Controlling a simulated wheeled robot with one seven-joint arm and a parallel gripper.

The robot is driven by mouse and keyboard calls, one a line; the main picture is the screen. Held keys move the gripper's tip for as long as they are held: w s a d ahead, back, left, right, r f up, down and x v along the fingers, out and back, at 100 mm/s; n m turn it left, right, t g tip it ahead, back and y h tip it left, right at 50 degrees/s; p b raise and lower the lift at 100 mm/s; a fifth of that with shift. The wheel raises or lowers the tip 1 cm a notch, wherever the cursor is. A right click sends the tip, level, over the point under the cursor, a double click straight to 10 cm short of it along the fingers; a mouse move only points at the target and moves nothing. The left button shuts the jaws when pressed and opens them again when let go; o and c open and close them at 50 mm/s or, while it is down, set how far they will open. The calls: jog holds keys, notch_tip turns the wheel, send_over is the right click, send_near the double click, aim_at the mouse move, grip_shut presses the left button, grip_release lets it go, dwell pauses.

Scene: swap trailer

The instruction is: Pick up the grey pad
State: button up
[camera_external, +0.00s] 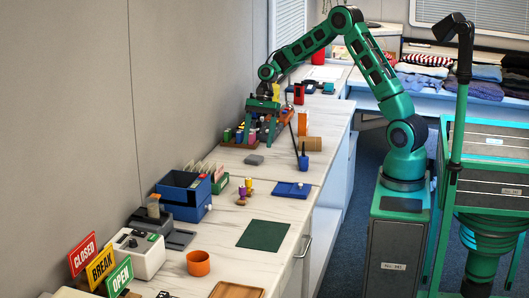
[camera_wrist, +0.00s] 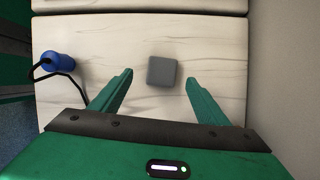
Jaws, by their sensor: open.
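The grey pad (camera_wrist: 162,71) is a small flat square with rounded corners. It lies on the pale worktop and shows between and just beyond my two fingertips in the wrist view. In the external view the grey pad (camera_external: 254,160) lies on the counter in front of my gripper. My gripper (camera_wrist: 158,77) has its two green fingers wide apart with nothing between them.
A blue object with a black cord (camera_wrist: 56,62) stands left of the pad; the blue item (camera_external: 303,162) also shows in the external view. A row of coloured items (camera_external: 240,134) stands behind the pad. The worktop around the pad is clear.

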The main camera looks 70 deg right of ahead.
aim_at(254, 157)
jog(key=shift+w+d+x, duration=0.1)
jog(key=shift+d+x, duration=0.05)
jog(key=shift+x, duration=1.35)
jog(key=shift+w+d+x, duration=0.15)
jog(key=shift+d+x, duration=0.05)
jog(key=shift+x, duration=1.3)
jog(key=shift+f, duration=0.1)
jog(key=c, duration=1.1)
